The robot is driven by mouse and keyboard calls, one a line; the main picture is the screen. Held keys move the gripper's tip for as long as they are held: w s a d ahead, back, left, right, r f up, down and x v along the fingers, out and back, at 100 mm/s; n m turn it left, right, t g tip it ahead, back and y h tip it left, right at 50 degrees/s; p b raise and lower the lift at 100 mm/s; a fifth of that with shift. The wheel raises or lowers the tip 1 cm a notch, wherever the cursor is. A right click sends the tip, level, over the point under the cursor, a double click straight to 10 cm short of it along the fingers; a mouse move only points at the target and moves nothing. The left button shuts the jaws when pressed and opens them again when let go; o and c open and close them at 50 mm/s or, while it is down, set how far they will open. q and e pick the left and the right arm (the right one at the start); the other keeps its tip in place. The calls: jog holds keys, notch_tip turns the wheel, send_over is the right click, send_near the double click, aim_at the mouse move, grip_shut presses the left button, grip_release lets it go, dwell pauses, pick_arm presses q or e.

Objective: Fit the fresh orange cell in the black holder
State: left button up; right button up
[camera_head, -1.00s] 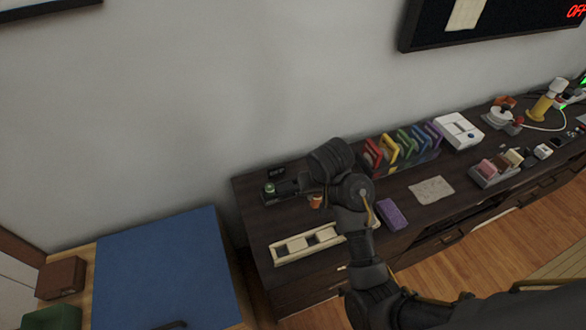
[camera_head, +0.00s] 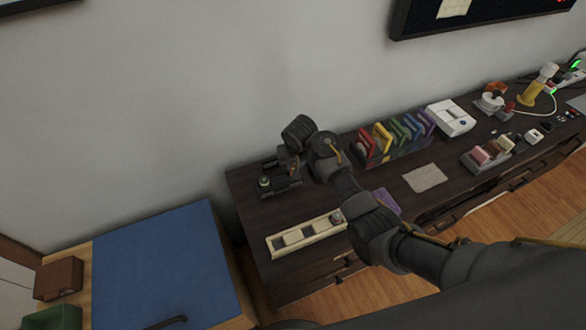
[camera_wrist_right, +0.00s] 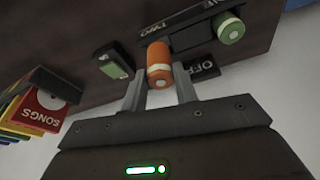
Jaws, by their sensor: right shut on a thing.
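My right gripper (camera_wrist_right: 160,92) is shut on the orange cell (camera_wrist_right: 159,66), which sits between its two fingertips in the right wrist view. The black holder (camera_wrist_right: 190,36) lies just beyond the cell, with a green cell (camera_wrist_right: 230,28) at its right end. I cannot tell whether the orange cell touches the holder. In the head view the right gripper (camera_head: 288,160) is over the black holder (camera_head: 290,189) at the left of the dark cabinet, and the green cell (camera_head: 264,182) shows. The orange cell is hidden there. My left gripper is out of view.
A cream tray (camera_head: 290,250) with compartments lies in front, a grey round piece (camera_head: 336,217) at its right end. Coloured upright cases (camera_head: 380,140) stand in a rack to the right. A small device with a green screen (camera_wrist_right: 115,66) is near the fingers.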

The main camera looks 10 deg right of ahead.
jog(key=shift+w+f, duration=0.5)
jog(key=shift+f, duration=0.1)
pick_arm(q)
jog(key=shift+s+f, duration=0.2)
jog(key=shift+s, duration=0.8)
pick_arm(e)
jog(key=shift+w+a+f, duration=0.1)
jog(key=shift+w+f, duration=0.3)
jog(key=shift+f, duration=0.1)
jog(key=x, duration=0.2)
jog(key=shift+s+f, duration=0.2)
jog(key=shift+f, duration=0.3)
grip_shut()
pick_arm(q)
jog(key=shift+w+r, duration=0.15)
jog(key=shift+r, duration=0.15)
pick_arm(e)
jog(key=shift+f, duration=0.2)
jog(key=shift+f, duration=0.15)
jog(key=o, duration=1.1)
grip_release()
jog(key=shift+c, duration=0.2)
